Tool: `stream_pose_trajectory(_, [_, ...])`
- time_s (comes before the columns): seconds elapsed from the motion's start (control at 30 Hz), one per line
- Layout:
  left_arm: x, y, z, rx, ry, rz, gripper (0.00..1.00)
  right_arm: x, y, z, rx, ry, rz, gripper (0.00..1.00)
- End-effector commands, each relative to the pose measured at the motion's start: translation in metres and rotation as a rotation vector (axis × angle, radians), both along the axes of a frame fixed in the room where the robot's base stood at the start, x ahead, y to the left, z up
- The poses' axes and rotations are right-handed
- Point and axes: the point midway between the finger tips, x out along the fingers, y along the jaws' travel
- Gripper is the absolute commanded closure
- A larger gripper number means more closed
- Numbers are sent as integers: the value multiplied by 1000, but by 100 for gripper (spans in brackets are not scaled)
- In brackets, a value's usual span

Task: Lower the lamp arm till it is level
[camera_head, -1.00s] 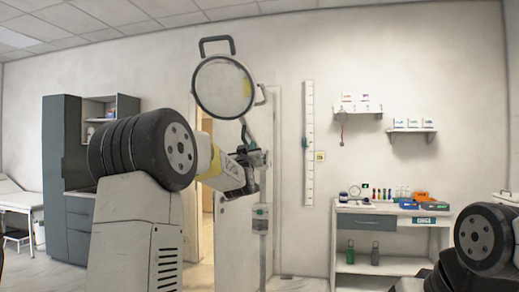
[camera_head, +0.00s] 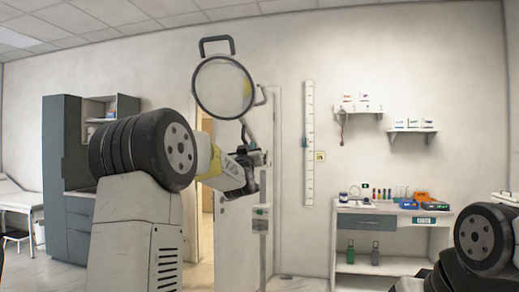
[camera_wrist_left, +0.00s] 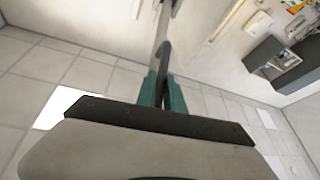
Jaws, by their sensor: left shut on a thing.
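The lamp's round head (camera_head: 224,87) stands high, left of centre in the head view, with a dark loop handle on top and a smaller one at its right side. The lamp arm (camera_head: 247,132) runs steeply from the head down to the right, tilted and not level. My left gripper (camera_head: 262,160) is at the arm's lower end, by the pale post (camera_head: 262,230). In the left wrist view its green fingers (camera_wrist_left: 162,90) are shut on a dark curved bar (camera_wrist_left: 166,58) of the lamp arm. My own gripper body hides the lower part of that view. My right gripper is out of view.
A white desk (camera_head: 345,250) with bottles and small boxes stands at the right. Wall shelves (camera_head: 412,130) hang above it. A grey cabinet (camera_head: 65,150) and a couch (camera_head: 18,197) are at the left. A doorway (camera_head: 207,215) is behind my left arm.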

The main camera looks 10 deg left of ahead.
Motion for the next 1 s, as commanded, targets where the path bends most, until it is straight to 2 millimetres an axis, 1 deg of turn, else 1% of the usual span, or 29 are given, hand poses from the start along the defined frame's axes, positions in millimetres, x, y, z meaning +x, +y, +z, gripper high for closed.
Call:
stream_pose_trajectory(0.17, [1, 0, -5, -1, -8, 1, 100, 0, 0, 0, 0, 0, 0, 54])
stream_pose_trajectory(0.27, [1, 1, -16, -1, -38, 3, 100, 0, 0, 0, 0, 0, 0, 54])
stream_pose_trajectory(0.47, [-1, 1, -47, -6, -153, 2, 100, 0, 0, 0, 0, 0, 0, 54])
stream_pose_trajectory(0.73, [2, 0, -89, -13, -326, -1, 100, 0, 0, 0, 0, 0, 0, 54])
stream_pose_trajectory(0.9, [4, 0, -104, -16, -401, -1, 100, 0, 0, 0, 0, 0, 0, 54])
stream_pose_trajectory(1.0, [4, 0, -107, -17, -420, -1, 100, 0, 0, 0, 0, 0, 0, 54])
